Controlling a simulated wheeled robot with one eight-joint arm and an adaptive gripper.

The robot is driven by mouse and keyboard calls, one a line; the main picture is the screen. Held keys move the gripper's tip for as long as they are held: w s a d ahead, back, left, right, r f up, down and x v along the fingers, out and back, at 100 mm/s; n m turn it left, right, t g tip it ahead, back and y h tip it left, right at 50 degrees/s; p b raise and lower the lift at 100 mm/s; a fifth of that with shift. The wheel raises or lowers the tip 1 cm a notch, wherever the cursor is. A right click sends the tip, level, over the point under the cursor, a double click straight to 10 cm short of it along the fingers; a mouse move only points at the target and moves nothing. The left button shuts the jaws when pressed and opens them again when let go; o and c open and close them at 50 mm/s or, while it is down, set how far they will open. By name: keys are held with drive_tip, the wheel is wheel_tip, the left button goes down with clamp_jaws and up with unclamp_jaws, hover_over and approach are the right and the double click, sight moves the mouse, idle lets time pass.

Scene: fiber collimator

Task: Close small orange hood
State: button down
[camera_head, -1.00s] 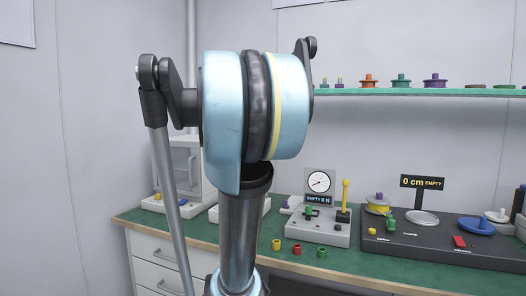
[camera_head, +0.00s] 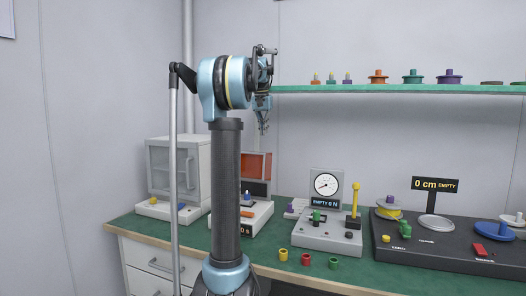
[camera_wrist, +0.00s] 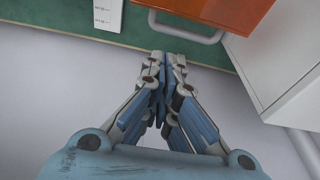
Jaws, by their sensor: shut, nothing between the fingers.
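The small orange hood (camera_head: 262,165) stands on the green bench behind my arm, which hides its left part. Its orange panel sits above a dark band and a white base. In the wrist view, the orange panel (camera_wrist: 225,12) is at the top, with a grey bar handle (camera_wrist: 188,36) along its edge. My gripper (camera_head: 263,130) is above the hood in the head view, fingers down. In the wrist view my gripper (camera_wrist: 166,62) is shut and empty, apart from the handle. I cannot tell exactly how far the panel is raised.
A white cabinet (camera_head: 160,169) stands left of the hood; a white box side (camera_wrist: 285,60) is close on the right in the wrist view. A gauge stand (camera_head: 325,228) is to the right, with a green shelf (camera_head: 400,89) above. Small coloured cups (camera_head: 306,260) lie in front.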

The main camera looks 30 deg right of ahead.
drive_tip(key=d+x, duration=0.1)
drive_tip(key=x, duration=0.9)
drive_tip(key=shift+s+a+r, duration=0.2)
drive_tip(key=shift+s+a, duration=0.45)
drive_tip(key=shift+a, duration=0.05)
drive_tip(key=shift+s+a+r, duration=0.2)
drive_tip(key=shift+s+a, duration=0.45)
drive_tip(key=shift+a, duration=0.2)
